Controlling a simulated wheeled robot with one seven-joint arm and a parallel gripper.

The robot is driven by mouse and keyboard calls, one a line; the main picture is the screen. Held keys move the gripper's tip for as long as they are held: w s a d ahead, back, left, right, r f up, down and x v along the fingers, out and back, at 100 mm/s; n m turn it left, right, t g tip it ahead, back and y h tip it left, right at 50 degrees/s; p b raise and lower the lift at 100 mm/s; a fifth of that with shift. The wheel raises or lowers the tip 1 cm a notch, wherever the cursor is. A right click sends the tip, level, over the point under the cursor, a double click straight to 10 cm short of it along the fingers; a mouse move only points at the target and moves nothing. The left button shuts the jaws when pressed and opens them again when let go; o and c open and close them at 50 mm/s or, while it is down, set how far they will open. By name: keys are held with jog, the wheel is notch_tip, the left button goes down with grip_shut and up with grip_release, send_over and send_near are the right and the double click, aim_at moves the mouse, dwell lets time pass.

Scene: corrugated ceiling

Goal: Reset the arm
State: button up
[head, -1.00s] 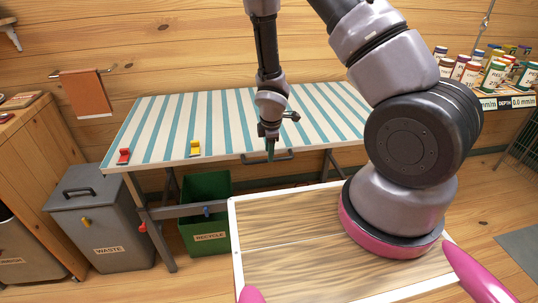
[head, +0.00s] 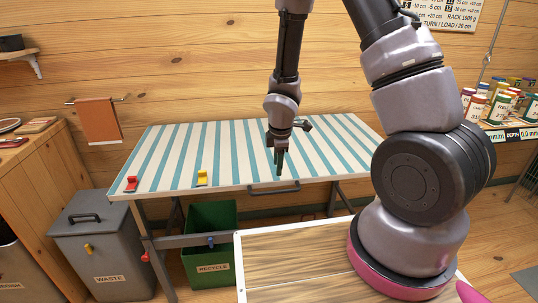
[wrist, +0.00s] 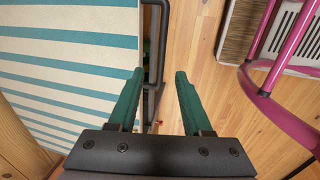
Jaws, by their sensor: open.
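My gripper (head: 279,160) hangs from my arm in the head view, pointing down near the front edge of the striped table (head: 235,145). In the wrist view my gripper (wrist: 160,95) shows two green fingers spread apart with nothing between them. Below the fingers are the table's dark edge handle (wrist: 155,60) and the wooden floor (wrist: 195,70). The striped table top also fills the left of the wrist view (wrist: 60,60).
A red item (head: 131,184) and a yellow item (head: 202,178) are on the table's left front edge. A grey waste bin (head: 100,245) and green recycle bin (head: 208,240) stand below. Paint jars (head: 500,105) crowd a shelf at right. A towel (head: 98,120) hangs on the wall.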

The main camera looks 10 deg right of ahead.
jog(key=s+d+r+m+t, duration=0.1)
jog(key=d+r+m, duration=0.25)
jog(key=r, duration=0.45)
jog(key=d+r+m+t, duration=0.15)
jog(key=r+m, duration=0.25)
jog(key=r, duration=0.4)
jog(key=s+d+r+m, duration=0.1)
jog(key=d+r+m, duration=0.3)
jog(key=r, duration=0.4)
jog(key=s+r+m+t+y, duration=0.2)
jog(key=s+r+m, duration=0.8)
jog(key=s+r, duration=0.4)
jog(key=shift+s+d+r, duration=0.15)
jog(key=shift+s+d, duration=0.05)
jog(key=shift+s, duration=0.3)
